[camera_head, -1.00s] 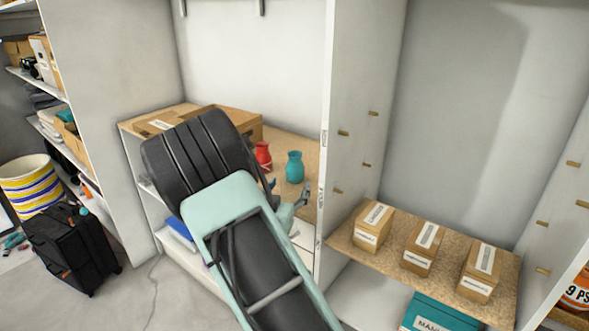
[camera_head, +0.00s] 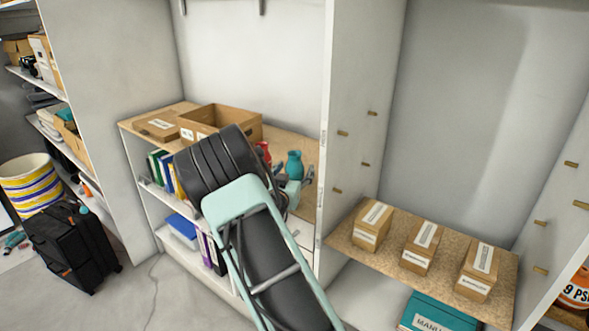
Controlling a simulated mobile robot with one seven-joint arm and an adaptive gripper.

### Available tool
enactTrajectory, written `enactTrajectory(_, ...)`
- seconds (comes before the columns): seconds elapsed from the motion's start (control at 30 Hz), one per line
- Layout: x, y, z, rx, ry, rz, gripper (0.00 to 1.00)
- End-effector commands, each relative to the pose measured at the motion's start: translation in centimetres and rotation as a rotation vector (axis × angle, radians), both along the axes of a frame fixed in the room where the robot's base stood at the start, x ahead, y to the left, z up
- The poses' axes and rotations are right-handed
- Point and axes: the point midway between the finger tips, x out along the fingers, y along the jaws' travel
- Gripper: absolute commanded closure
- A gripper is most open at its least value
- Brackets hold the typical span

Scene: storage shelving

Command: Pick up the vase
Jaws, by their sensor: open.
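A teal vase (camera_head: 294,163) stands upright on the wooden shelf top, beside the right upright panel. A red vase (camera_head: 263,151) stands to its left, partly hidden behind my arm. Which of the two is the task's vase cannot be told from the picture. My gripper (camera_head: 291,179) is open and right in front of the teal vase, covering its lower part. One finger shows just right of that vase; the other is mostly hidden by my arm. I cannot tell whether the fingers are around the vase or touching it.
An open cardboard box (camera_head: 222,117) and a flat box (camera_head: 158,125) sit left on the same shelf. A tall white panel (camera_head: 352,120) bounds it on the right. Several labelled boxes (camera_head: 420,247) stand on the lower right shelf.

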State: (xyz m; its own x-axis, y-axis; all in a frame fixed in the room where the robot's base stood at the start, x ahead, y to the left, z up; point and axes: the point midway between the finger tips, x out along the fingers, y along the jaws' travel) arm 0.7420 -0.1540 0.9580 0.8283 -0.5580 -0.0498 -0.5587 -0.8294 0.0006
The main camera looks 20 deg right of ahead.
Motion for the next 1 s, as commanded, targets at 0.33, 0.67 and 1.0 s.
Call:
enactTrajectory(0.33, 0.0, 0.0, 0.0, 0.000, 0.000, 0.000, 0.64)
enactTrajectory(0.67, 0.0, 0.0, 0.1, 0.000, -0.002, 0.000, 0.86)
enactTrajectory(1.0, 0.0, 0.1, 3.5, 0.002, -0.008, 0.001, 0.86)
